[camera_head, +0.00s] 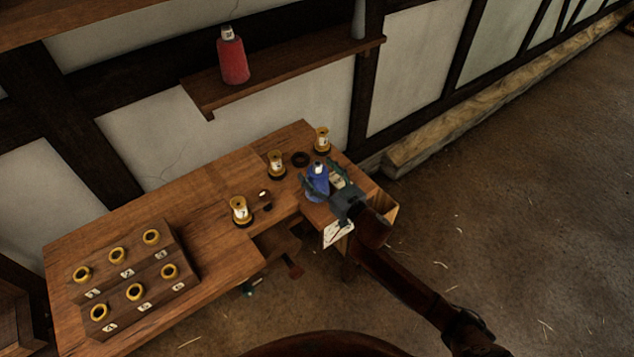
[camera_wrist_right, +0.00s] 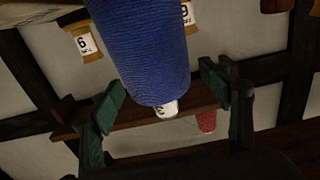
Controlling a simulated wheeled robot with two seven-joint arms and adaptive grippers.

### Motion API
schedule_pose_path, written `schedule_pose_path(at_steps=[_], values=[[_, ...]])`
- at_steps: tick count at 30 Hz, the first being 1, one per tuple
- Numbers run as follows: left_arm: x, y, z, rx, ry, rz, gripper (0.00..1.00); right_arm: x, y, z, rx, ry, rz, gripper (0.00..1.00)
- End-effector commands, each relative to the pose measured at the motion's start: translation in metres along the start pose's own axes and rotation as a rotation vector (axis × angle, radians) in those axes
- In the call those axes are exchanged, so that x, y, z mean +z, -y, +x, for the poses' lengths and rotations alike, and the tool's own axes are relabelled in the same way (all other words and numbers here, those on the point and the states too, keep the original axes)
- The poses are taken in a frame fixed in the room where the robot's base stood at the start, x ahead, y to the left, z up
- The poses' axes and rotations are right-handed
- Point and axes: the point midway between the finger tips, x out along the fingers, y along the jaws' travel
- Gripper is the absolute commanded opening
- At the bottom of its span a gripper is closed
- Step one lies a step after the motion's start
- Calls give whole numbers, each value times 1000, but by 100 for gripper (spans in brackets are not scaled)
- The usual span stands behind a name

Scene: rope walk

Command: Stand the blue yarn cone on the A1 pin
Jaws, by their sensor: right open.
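The blue yarn cone (camera_head: 317,184) stands upright near the right end of the wooden bench, with a white tip. My right gripper (camera_head: 326,181) reaches in from the right with its fingers spread around the cone. In the right wrist view the blue cone (camera_wrist_right: 142,45) hangs large between the open green-padded fingers (camera_wrist_right: 160,97), with visible gaps on both sides. A block with brass-ringed, numbered positions (camera_head: 178,284) sits on the bench at left; its labels are too small to read surely, and I cannot tell which is A1. My left gripper is not in view.
Brass-and-white labelled spools (camera_head: 240,211) stand along the bench (camera_head: 215,200), with a dark ring (camera_head: 300,159) and a small dark piece (camera_head: 265,198). A red cone (camera_head: 232,58) stands on the wall shelf (camera_head: 290,71). The bench between block and spools is clear.

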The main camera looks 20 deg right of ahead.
Motion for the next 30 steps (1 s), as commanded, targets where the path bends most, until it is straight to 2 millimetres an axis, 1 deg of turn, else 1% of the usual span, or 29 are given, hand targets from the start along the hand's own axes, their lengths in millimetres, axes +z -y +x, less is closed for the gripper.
schedule_pose_path(at_steps=[1,2,30], values=[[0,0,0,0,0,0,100,0,0,0,0,0,0,70],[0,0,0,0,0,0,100,0,0,0,0,0,0,68],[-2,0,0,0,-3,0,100,-1,0,0,-1,-1,0,3]])
